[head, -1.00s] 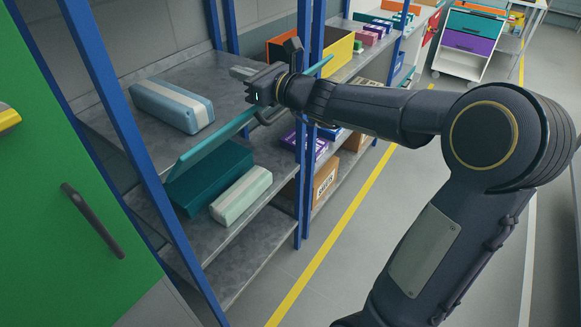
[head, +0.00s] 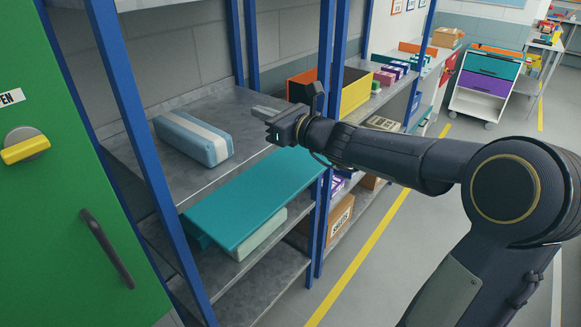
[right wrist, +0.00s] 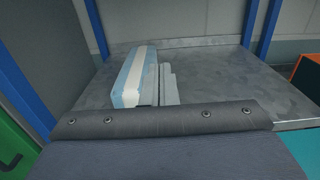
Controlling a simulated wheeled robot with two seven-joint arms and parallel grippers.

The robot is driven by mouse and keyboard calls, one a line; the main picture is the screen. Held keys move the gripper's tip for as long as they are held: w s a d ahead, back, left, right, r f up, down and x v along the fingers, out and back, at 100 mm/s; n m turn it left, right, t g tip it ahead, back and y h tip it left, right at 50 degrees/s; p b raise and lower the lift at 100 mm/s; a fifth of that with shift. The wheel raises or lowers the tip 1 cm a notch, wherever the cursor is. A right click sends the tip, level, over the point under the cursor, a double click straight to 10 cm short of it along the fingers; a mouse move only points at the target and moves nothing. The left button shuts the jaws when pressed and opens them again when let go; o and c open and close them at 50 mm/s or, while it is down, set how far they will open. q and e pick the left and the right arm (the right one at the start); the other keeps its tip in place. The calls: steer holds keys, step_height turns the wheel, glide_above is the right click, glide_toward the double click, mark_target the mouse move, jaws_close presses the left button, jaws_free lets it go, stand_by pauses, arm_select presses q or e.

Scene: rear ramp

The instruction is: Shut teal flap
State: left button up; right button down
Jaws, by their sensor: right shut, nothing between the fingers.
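The teal flap (head: 250,200) is a long flat panel on the shelf unit, seen broadside from above. It spans in front of the upper shelf's edge and covers most of the teal box (head: 198,238) beneath it. Whether it touches the box cannot be told. My left gripper is not in view.
A blue and white case (head: 195,138) lies on the upper shelf (head: 235,105), left of my right gripper. A pale green box (head: 262,235) sits partly under the flap. Blue posts (head: 322,130) stand close to my right forearm. A green door (head: 60,180) is at left.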

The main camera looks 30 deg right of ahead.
step_height(320, 180, down, 4)
steer(key=b, duration=0.6)
glide_above(288, 181)
steer(key=w, duration=0.1)
steer(key=f, duration=0.5)
steer(key=shift+a+f, duration=0.25)
steer(key=shift+f, duration=0.15)
steer(key=shift+s+d+f, duration=0.25)
steer(key=shift+s+f, duration=0.2)
steer(key=shift+s, duration=0.05)
